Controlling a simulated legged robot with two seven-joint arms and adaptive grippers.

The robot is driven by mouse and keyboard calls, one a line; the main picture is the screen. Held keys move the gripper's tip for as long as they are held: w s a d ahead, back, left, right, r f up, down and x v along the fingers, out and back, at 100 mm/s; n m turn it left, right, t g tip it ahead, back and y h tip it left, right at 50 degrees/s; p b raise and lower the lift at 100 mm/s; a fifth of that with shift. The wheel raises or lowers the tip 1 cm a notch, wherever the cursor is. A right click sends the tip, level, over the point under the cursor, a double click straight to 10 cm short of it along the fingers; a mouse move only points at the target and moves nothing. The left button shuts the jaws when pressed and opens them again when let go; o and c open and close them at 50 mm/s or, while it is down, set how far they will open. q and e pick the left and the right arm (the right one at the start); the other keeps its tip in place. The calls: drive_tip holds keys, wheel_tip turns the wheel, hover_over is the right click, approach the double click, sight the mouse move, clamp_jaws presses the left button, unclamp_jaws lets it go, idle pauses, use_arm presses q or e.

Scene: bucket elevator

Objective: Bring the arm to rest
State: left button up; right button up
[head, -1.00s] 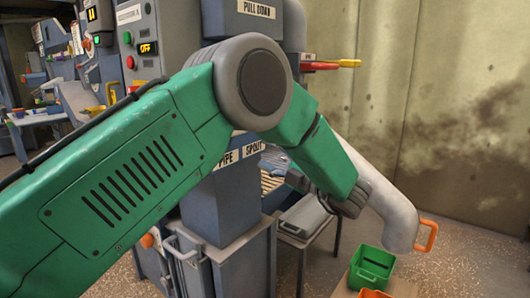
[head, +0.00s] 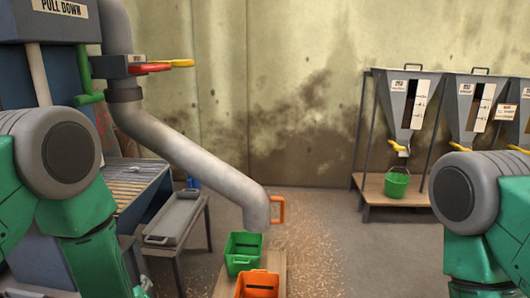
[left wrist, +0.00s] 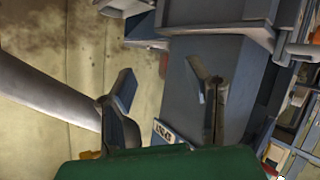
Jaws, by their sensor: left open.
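My left arm hangs at the left edge of the head view, its grey elbow joint high and its green forearm pointing down. Only a small dark part near the bottom edge there may belong to the gripper. In the left wrist view my left gripper (left wrist: 165,95) has its two dark fingers spread wide apart, with nothing between them. Beyond the fingers are a blue-grey machine column and a grey pipe, not touched as far as I can see. My right arm shows at the right edge of the head view; its gripper is out of frame.
A grey spout pipe (head: 185,150) slopes down to a green bin (head: 243,262) and an orange bin (head: 258,284). A grey tray (head: 172,218) lies on a stand. Hoppers (head: 408,105) stand at the back right, a green bucket (head: 397,185) below one.

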use_arm(q)
drive_tip(key=s+d+f+m+g+h, duration=0.1)
drive_tip(key=s+f+m+g+h, duration=0.1)
drive_tip(key=s, duration=0.9)
drive_tip(key=s+d+f+m+g+h, duration=0.2)
drive_tip(key=s+f+m+g, duration=0.3)
drive_tip(key=s, duration=0.6)
drive_tip(key=s+d+f+m+g+h, duration=0.1)
drive_tip(key=s+f+m+g+h, duration=0.1)
drive_tip(key=s, duration=0.9)
wheel_tip(320, 180, down, 2)
drive_tip(key=shift+s+d+f+m+g+p, duration=0.15)
drive_tip(key=shift+s+m+g+p, duration=0.2)
drive_tip(key=shift+m+g, duration=0.55)
